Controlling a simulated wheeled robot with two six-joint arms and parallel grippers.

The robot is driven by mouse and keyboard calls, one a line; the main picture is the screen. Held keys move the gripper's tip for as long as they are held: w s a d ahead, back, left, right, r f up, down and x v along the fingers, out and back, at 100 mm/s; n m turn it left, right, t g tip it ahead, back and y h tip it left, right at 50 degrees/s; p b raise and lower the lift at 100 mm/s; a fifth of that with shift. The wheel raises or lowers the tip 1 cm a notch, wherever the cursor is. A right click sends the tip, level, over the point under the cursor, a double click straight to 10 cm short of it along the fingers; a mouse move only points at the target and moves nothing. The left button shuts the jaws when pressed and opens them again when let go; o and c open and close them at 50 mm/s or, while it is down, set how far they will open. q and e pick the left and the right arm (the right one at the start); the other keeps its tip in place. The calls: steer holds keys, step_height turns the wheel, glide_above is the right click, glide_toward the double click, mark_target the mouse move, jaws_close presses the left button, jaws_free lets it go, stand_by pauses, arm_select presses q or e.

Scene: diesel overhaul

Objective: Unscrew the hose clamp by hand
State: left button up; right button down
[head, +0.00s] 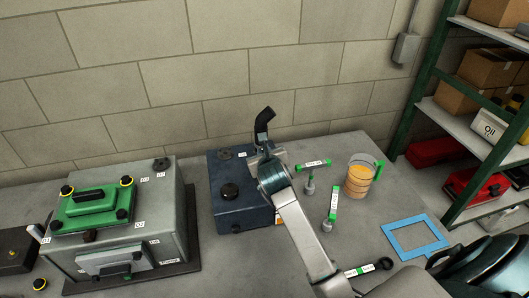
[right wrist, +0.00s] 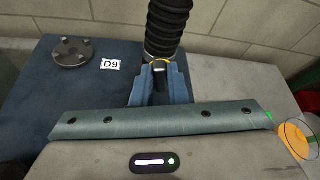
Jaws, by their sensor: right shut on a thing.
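A black ribbed hose (right wrist: 167,25) rises from the dark blue unit marked D9 (right wrist: 40,120); in the head view the bent hose (head: 264,122) stands behind my right gripper, beside the blue unit (head: 228,212). The hose clamp (right wrist: 160,61) shows as a thin yellowish band at the hose's lower end. My right gripper (right wrist: 159,82) is shut at this spot, its two fingers on either side of the clamp. In the head view the right gripper (head: 256,158) hides the clamp and the hose's foot. My left gripper is not in view.
A grey housing with a green cover (head: 95,207) stands left on the bench. To the right are several green-tagged tools (head: 333,203), a glass with orange contents (head: 358,180) and a blue frame (head: 415,238). A shelf (head: 440,120) stands far right; a block wall closes the back.

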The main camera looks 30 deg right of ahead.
steer(key=shift+a+f+n+h, duration=0.15)
steer(key=shift+a+n+h, duration=0.2)
steer(key=shift+n+h, duration=0.5)
steer(key=shift+w+a+n+h, duration=0.1)
steer(key=shift+n+h, duration=0.35)
steer(key=shift+n, duration=0.7)
steer(key=c, duration=1.4)
jaws_free()
steer(key=shift+c, duration=0.2)
steer(key=shift+f, duration=0.1)
steer(key=shift+a, duration=0.1)
